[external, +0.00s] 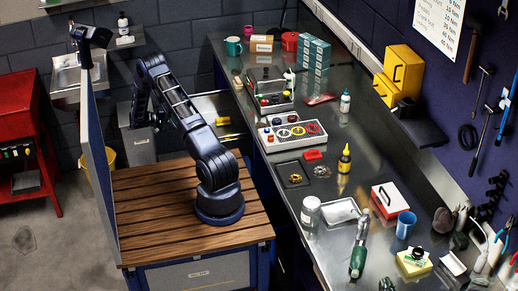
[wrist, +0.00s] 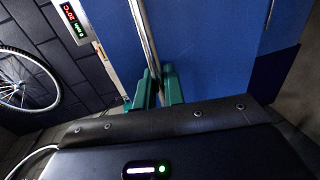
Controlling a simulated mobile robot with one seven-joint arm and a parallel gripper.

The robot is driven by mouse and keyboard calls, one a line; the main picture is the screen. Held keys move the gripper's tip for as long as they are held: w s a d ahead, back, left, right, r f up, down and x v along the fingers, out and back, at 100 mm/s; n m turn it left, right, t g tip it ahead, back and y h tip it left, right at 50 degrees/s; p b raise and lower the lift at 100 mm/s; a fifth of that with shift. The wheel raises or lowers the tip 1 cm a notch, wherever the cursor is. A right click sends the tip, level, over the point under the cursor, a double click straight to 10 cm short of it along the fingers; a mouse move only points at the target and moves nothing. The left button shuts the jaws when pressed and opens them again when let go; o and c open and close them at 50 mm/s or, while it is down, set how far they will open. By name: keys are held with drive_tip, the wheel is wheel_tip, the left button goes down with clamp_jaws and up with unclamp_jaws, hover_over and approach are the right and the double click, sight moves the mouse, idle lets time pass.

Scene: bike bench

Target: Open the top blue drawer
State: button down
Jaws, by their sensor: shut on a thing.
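In the wrist view, my gripper (wrist: 159,88) has green fingers closed on a long metal bar handle (wrist: 149,38). The handle runs along a blue drawer front (wrist: 215,50), which fills much of that view. In the external view, my arm bends up from its base and down on its far side, and the fingers are hidden there. Behind the arm, a drawer (external: 208,101) stands out from the bench's left side, its pale inside showing with a yellow item (external: 223,121) in it. Its front is mostly hidden by my arm.
A steel worktop (external: 262,185) on the right is crowded with tools, bottles and trays. A blue-edged upright panel (external: 97,160) stands left of my arm. A sink (external: 78,75) and a red cabinet (external: 22,125) stand farther left. The wooden top (external: 160,215) around my base is clear.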

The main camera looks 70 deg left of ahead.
drive_tip(key=s, duration=1.2)
drive_tip(key=c, duration=1.6)
unclamp_jaws()
drive_tip(key=shift+c, duration=0.2)
drive_tip(key=s+r, duration=0.2)
drive_tip(key=s, duration=0.8)
drive_tip(key=shift+s, duration=0.3)
